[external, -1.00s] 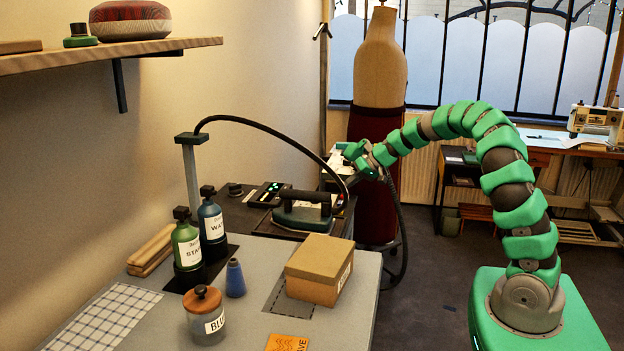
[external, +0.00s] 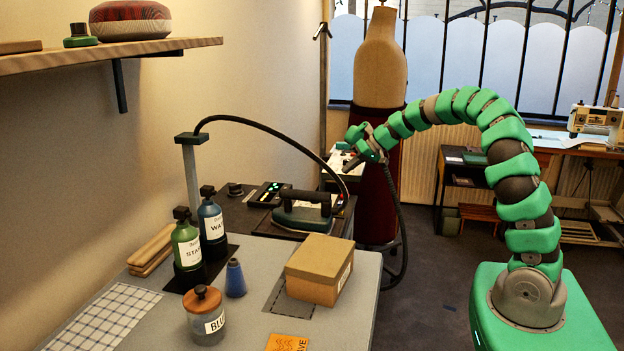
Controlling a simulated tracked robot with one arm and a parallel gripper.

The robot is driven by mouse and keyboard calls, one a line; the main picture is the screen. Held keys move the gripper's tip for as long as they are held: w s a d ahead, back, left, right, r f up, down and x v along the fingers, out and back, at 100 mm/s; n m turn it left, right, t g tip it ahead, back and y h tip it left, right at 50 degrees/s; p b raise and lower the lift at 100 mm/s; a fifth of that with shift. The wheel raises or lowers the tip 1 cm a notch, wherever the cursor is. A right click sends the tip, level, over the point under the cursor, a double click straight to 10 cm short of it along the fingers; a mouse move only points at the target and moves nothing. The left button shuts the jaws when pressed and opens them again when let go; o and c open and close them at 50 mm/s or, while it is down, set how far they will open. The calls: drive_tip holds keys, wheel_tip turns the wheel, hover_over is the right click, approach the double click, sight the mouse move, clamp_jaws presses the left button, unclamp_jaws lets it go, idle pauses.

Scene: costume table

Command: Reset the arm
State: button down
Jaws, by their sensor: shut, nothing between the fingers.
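My gripper (external: 348,152) is at the end of my green segmented arm, which arches up from its base at the lower right and over to the left. The gripper is shut and empty. It hangs in the air in front of the dress form (external: 380,62), to the right of and above the iron (external: 306,213). It appears apart from both, though the exact depth is hard to tell.
A cardboard box (external: 318,268), a lidded jar (external: 205,316), a blue cone (external: 235,278) and two bottles (external: 187,245) stand on the grey table (external: 275,322). A black hose (external: 262,124) loops from a post toward the iron. Open floor (external: 425,290) lies between table and base.

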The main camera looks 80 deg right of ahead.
drive_tip(key=w+a+r+n+t, duration=0.15)
drive_tip(key=w+a+r, duration=0.25)
drive_tip(key=a+r, duration=0.9)
drive_tip(key=w+a+r+n+t, duration=0.1)
drive_tip(key=w+a+r+n, duration=0.25)
drive_tip(key=a+r, duration=1)
drive_tip(key=s+a+r+n+t, duration=0.1)
drive_tip(key=s+a+r, duration=0.3)
drive_tip(key=a+r, duration=0.2)
drive_tip(key=s+a+r+n+t, duration=0.1)
drive_tip(key=s+a+r, duration=0.3)
drive_tip(key=a+r, duration=0.3)
drive_tip(key=s+a+r+t+h, duration=0.1)
drive_tip(key=s+a+r, duration=0.4)
drive_tip(key=r, duration=0.5)
drive_tip(key=shift+a+r+n+t, duration=0.15)
drive_tip(key=shift+a+n+t, duration=0.25)
drive_tip(key=shift+a, duration=0.65)
drive_tip(key=shift+s, duration=0.1)
